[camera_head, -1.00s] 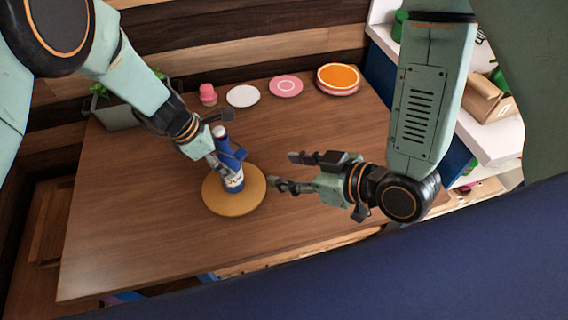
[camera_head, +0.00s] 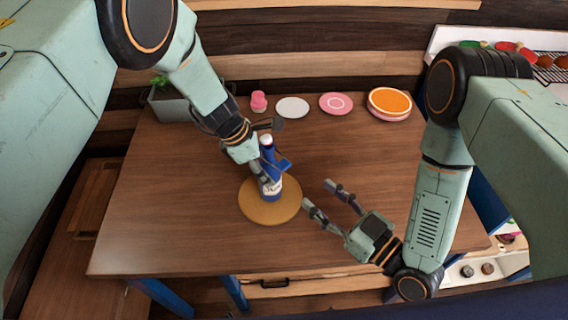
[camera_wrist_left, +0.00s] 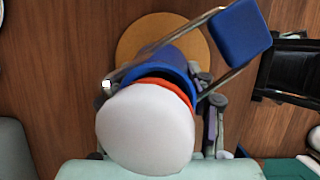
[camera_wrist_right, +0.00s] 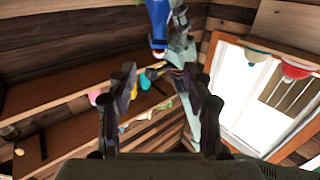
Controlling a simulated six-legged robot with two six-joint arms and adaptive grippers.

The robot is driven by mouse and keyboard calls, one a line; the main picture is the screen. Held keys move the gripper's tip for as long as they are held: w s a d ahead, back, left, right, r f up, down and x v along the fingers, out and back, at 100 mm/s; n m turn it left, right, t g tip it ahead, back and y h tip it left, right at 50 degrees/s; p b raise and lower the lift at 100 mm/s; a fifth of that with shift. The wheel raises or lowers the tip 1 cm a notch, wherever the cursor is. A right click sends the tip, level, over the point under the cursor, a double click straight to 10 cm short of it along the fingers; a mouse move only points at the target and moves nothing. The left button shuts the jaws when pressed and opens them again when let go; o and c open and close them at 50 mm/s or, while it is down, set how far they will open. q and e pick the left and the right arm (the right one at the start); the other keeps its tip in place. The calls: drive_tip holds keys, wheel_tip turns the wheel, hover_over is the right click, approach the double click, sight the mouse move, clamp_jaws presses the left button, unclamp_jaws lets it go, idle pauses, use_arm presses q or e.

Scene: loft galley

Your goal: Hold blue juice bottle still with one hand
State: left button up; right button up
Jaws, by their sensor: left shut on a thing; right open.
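The blue juice bottle (camera_head: 267,153) has a white cap and a pale label low down. It stands upright on a round wooden board (camera_head: 285,212) on the table. My left gripper (camera_head: 266,180) is shut on its lower part. The left wrist view looks down on its white cap (camera_wrist_left: 148,128), with an orange ring beneath. A blue block on metal rods (camera_wrist_left: 240,30) juts out beside the bottle. My right gripper (camera_head: 318,194) is open and empty, apart from the bottle, pointing at it from the lower right. In the right wrist view the bottle (camera_wrist_right: 158,18) shows at the top, beyond the fingers.
At the back of the table (camera_head: 180,225) are a planter (camera_head: 172,106), a pink cup (camera_head: 259,103), a white plate (camera_head: 292,107), a pink plate (camera_head: 336,103) and an orange plate (camera_head: 389,102). The table left of the board is clear.

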sight(287, 168)
drive_tip(key=x, duration=1.2)
drive_tip(key=shift+c, duration=0.4)
clamp_jaws()
